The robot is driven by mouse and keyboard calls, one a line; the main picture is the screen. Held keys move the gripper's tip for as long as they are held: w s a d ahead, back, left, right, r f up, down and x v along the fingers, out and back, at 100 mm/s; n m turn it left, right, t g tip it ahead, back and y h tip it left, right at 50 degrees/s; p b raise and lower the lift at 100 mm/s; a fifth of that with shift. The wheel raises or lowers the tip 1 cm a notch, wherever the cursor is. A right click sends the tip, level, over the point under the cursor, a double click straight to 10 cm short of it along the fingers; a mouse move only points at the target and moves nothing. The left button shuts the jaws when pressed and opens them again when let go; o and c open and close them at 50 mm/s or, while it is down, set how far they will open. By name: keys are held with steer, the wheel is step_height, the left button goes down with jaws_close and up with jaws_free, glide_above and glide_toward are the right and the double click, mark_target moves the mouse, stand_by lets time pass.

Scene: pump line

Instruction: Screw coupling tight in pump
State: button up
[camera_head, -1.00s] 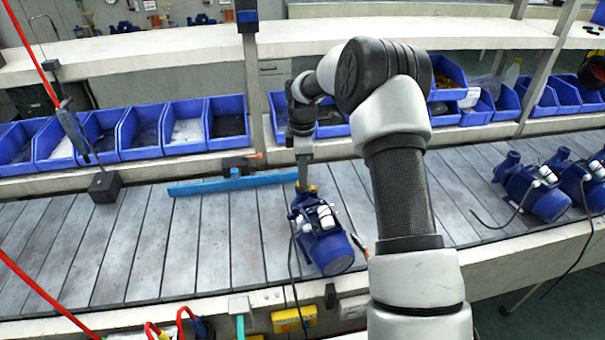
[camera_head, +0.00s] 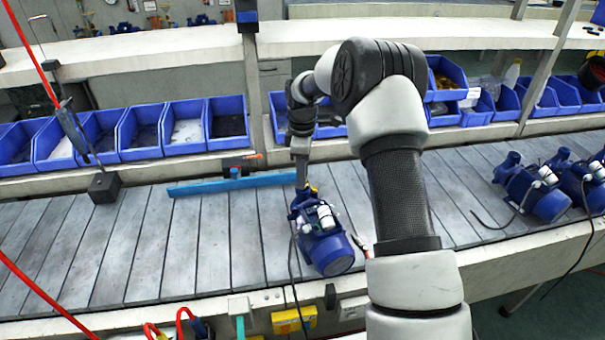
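A blue pump (camera_head: 326,243) with two white cylinders on its side lies on the grey slatted line in front of my arm. My gripper (camera_head: 301,186) points straight down at the pump's upper left end, right over its port. A small brass-yellow spot, likely the coupling (camera_head: 313,188), shows at the fingertips. It is mostly hidden, and I cannot tell how deep it sits in the port. The fingers are seen edge-on and small, so their opening cannot be made out.
More blue pumps (camera_head: 533,188) stand on the line at the right. A blue bar (camera_head: 232,184) lies left of my gripper. Blue bins (camera_head: 185,128) line the shelf behind. A black cable runs down beside the pump.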

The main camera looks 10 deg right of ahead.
steer(key=shift+n, duration=1.1)
steer(key=shift+r+n+p, duration=0.1)
steer(key=shift+n+p, duration=0.4)
steer(key=shift+n, duration=1.2)
steer(key=shift+n+p, duration=0.35)
steer(key=shift+n, duration=1.35)
